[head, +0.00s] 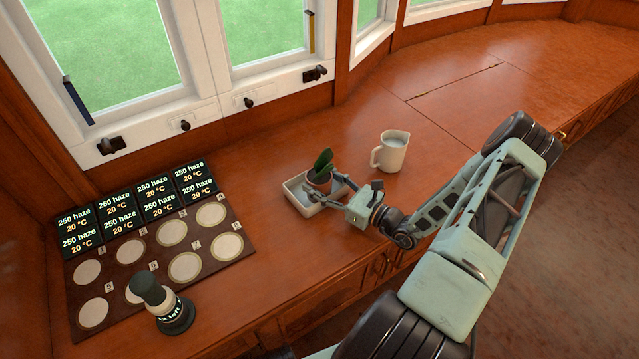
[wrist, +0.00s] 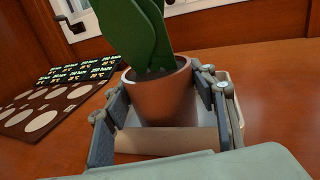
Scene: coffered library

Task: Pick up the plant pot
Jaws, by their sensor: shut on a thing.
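The plant pot (wrist: 162,97) is a small terracotta pot with dark soil and a green leafy plant. In the head view the pot (head: 319,180) is at a white tray (head: 296,201) on the wooden counter. My gripper (head: 326,189) reaches in from the right, with its fingers on either side of the pot. In the wrist view my gripper (wrist: 164,103) is shut on the pot, one dark pad at each side. The pot looks upright.
A cream mug (head: 392,152) with a handle stands behind and right of the tray. The counter (head: 480,90) is clear at the far right.

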